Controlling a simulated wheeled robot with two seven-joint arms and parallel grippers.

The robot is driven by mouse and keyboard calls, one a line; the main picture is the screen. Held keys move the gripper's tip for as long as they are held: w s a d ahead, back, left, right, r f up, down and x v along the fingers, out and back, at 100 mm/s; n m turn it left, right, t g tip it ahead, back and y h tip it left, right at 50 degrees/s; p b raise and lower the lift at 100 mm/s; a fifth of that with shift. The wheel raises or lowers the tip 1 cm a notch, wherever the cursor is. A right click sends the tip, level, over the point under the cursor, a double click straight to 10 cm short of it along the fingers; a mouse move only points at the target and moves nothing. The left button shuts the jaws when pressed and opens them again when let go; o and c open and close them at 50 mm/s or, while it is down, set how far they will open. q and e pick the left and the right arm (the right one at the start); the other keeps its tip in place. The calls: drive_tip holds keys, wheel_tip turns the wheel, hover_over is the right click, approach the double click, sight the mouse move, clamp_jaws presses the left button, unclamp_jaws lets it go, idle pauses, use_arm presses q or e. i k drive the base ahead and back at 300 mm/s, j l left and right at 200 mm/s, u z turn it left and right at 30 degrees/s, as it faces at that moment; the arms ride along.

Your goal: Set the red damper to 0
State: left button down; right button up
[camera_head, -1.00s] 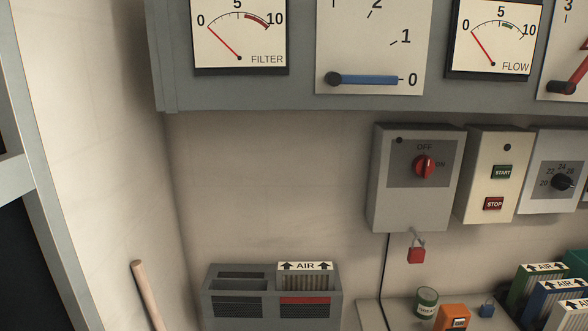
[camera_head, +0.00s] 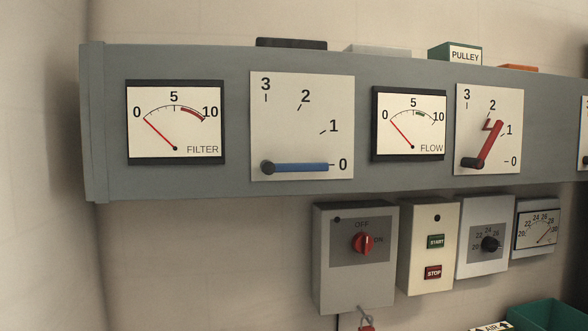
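The red damper lever (camera_head: 489,144) is on a white dial plate (camera_head: 503,165) marked 0 to 3, right of the FLOW gauge. It tilts up and to the right from its dark pivot at the lower left, and its end points between 1 and 2. The 0 mark (camera_head: 513,161) is level with the pivot, to its right. A blue lever (camera_head: 300,167) on a similar plate to the left lies flat at 0. Neither of my grippers is in view.
The grey duct panel (camera_head: 230,185) also carries the FILTER gauge (camera_head: 176,122) and FLOW gauge (camera_head: 410,123), both reading near 0. Below hang a box with a red OFF/ON switch (camera_head: 362,243), a START/STOP box (camera_head: 434,254) and a dial box (camera_head: 489,244). Several items lie on top, including a green PULLEY box (camera_head: 456,53).

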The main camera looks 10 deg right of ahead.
sight(479, 163)
drive_tip(key=k+l+z, duration=0.2)
drive_tip(key=l+z, duration=0.15)
drive_tip(key=z, duration=0.15)
drive_tip(key=k+l+z, duration=0.15)
drive_tip(key=l+z, duration=0.35)
drive_tip(key=j, duration=0.05)
